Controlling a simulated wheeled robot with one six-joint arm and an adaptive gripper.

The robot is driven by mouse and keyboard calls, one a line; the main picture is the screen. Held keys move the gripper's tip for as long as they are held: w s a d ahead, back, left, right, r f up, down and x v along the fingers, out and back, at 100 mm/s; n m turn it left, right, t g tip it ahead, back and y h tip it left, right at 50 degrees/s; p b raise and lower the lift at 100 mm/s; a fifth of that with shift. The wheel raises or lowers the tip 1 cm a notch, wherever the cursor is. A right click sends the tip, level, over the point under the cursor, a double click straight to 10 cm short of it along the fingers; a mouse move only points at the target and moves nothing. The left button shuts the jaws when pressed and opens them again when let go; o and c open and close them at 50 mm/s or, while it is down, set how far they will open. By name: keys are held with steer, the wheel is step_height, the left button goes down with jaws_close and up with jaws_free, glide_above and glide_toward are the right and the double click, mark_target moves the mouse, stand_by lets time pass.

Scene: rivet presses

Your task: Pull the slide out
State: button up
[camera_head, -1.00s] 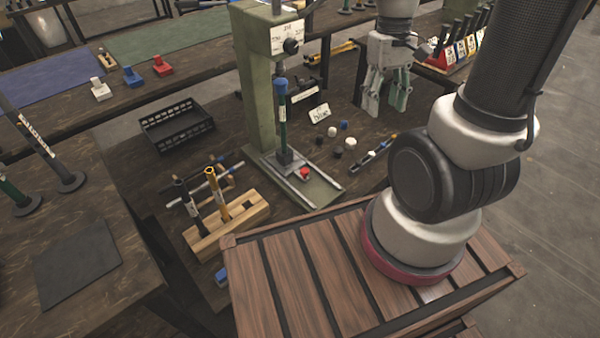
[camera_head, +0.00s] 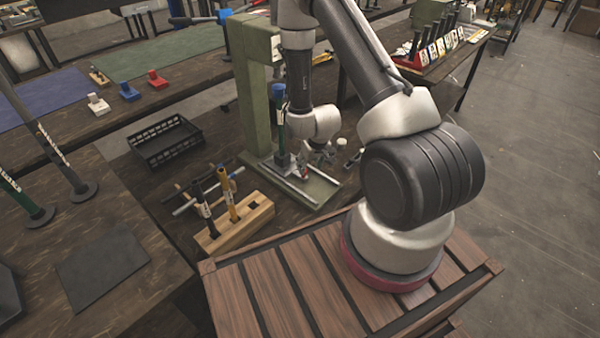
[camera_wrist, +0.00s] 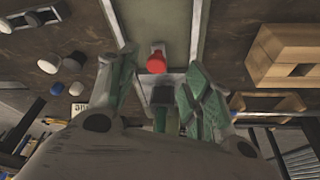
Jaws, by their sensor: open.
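The slide (camera_wrist: 168,78) is a grey metal piece with a red knob (camera_wrist: 157,62), set between two pale rails on the green press's base. In the head view the slide (camera_head: 283,160) lies at the foot of the press (camera_head: 251,95), under an upright blue-topped tool (camera_head: 280,112). My gripper (camera_wrist: 160,60) is open over the slide in the wrist view, one finger on each side of the red knob. I cannot tell whether a finger touches it. In the head view my wrist hides much of the gripper.
A wooden block (camera_head: 255,212) with upright tools stands left of the press base. A black crate (camera_head: 165,142) is farther left. Small white, blue and black caps (camera_wrist: 72,62) lie beside the base. A rack of labelled tools (camera_head: 440,45) is at the back right.

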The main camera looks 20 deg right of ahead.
steer(key=shift+t, duration=0.4)
steer(key=x, duration=0.2)
steer(key=w+x, duration=0.1)
steer(key=x, duration=0.5)
steer(key=shift+w+r, duration=0.15)
steer(key=shift+r, duration=0.2)
jaws_close()
